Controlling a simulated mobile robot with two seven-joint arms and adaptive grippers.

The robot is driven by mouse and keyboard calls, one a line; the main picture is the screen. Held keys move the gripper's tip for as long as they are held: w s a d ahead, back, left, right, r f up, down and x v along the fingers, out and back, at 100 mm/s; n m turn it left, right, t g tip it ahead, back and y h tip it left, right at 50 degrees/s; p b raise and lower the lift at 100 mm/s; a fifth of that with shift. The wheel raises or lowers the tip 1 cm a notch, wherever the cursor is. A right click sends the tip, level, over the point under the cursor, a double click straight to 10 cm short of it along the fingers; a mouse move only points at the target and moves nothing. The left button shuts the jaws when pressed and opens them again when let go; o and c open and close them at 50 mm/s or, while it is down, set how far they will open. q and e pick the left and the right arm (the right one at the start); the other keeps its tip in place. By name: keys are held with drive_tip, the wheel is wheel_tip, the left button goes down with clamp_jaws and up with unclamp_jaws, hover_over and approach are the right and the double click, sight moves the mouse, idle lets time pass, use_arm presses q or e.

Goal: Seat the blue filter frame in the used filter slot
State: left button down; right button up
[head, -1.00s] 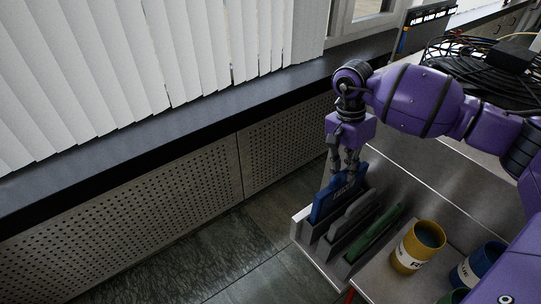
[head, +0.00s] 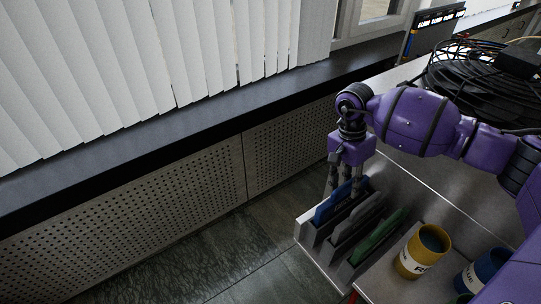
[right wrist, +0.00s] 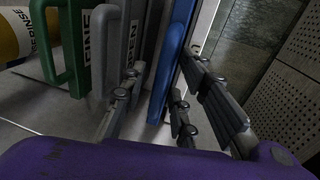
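The blue filter frame (head: 330,209) stands low in the leftmost slot of a grey slotted rack (head: 308,231). It shows edge-on in the right wrist view (right wrist: 172,55). My right gripper (head: 345,187) is above the rack with its fingers on both sides of the blue frame's upper part. In the right wrist view its fingers (right wrist: 165,100) look spread, with narrow gaps to the frame, so it looks open. The frame's lower edge is hidden inside the rack. My left gripper is not in view.
A grey frame (head: 352,224) and a green frame (head: 378,238) stand in the slots to the right. A yellow cup (head: 421,252) and a blue cup (head: 484,270) stand right of the rack. A perforated panel (head: 150,215) and sill lie left, across a floor gap.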

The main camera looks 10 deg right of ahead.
drive_tip(key=shift+r, duration=0.1)
wheel_tip(320, 180, up, 12)
drive_tip(key=w, duration=0.2)
drive_tip(key=shift+a+b, duration=0.4)
drive_tip(key=shift+b, duration=0.05)
idle(0.3)
